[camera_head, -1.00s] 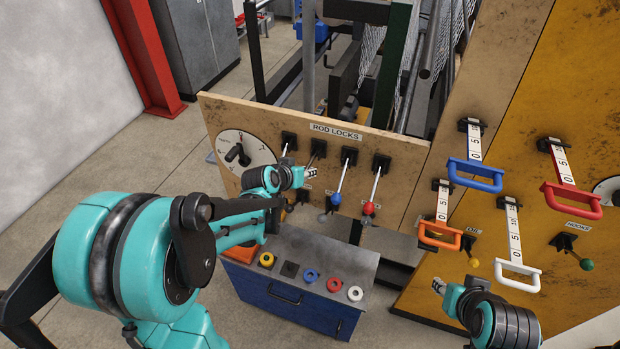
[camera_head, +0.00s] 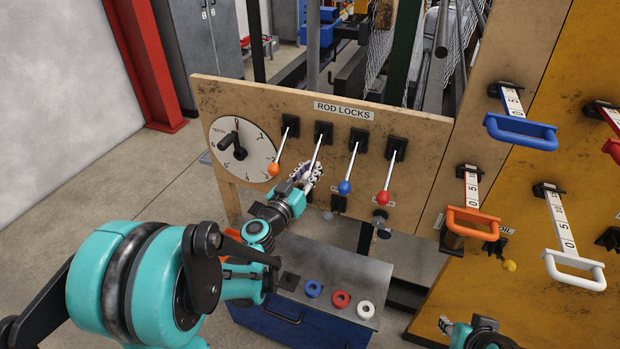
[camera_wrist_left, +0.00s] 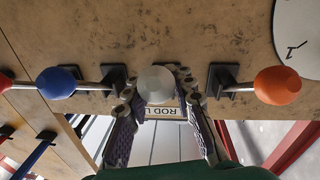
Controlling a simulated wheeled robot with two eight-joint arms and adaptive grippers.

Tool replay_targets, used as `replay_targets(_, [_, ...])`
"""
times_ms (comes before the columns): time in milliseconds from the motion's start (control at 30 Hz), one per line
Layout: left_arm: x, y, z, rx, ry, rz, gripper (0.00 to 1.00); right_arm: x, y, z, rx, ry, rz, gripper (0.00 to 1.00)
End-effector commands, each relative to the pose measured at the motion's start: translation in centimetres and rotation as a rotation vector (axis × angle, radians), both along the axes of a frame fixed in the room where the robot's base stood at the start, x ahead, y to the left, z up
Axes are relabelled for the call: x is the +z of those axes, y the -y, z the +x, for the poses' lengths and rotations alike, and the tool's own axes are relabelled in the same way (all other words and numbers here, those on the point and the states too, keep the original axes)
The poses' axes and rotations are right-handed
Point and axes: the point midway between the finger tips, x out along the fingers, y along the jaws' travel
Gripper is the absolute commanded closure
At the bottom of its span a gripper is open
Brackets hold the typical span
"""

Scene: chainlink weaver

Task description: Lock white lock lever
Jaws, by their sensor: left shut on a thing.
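The white lock lever is second from the left in the row under the ROD LOCKS sign. Its rod (camera_head: 317,146) slants down from its black mount, and its knob is hidden by my gripper in the head view. In the left wrist view its pale round knob (camera_wrist_left: 155,85) sits between the two fingers. My left gripper (camera_head: 308,176) is shut on this lever, at its knob end; it also shows in the left wrist view (camera_wrist_left: 156,92). My right gripper (camera_head: 445,325) is at the bottom, away from the lever; its fingers are too small to judge.
An orange-knobbed lever (camera_head: 274,169) stands left of the white one; blue (camera_head: 344,187) and red (camera_head: 383,198) levers stand right. A dial (camera_head: 257,158) is at the panel's left. A blue cabinet (camera_head: 260,321) with colored rings stands below. Handles, including an orange one (camera_head: 474,222), are at right.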

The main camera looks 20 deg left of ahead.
Motion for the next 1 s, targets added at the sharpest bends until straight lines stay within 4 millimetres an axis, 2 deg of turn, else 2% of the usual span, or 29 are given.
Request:
replay_targets(167, [-0.32, 0.0, 0.14, 0.0, 0.031, -0.001, 1.0, -0.95, 0.0, 0.01, 0.0, 0.0, 0.0, 0.67])
replay_targets(633, [-0.27, 0.04, 0.2, -0.001, 0.039, 0.001, 1.0, -1.06, 0.0, 0.01, 0.0, 0.0, 0.0, 0.67])
replay_targets(667, [-0.27, 0.04, 0.2, -0.001, 0.039, 0.001, 0.7, -1.07, 0.0, 0.0, 0.0, 0.0, 0.0, 0.67])
replay_targets(733, [-0.27, 0.04, 0.21, -0.001, 0.039, 0.001, 0.52, -1.07, 0.0, 0.0, 0.0, 0.0, 0.0, 0.67])
replay_targets(1000, [-0.23, 0.04, 0.2, -0.002, 0.039, 0.0, 0.52, -1.05, 0.0, 0.0, 0.0, 0.0, 0.0, 0.67])
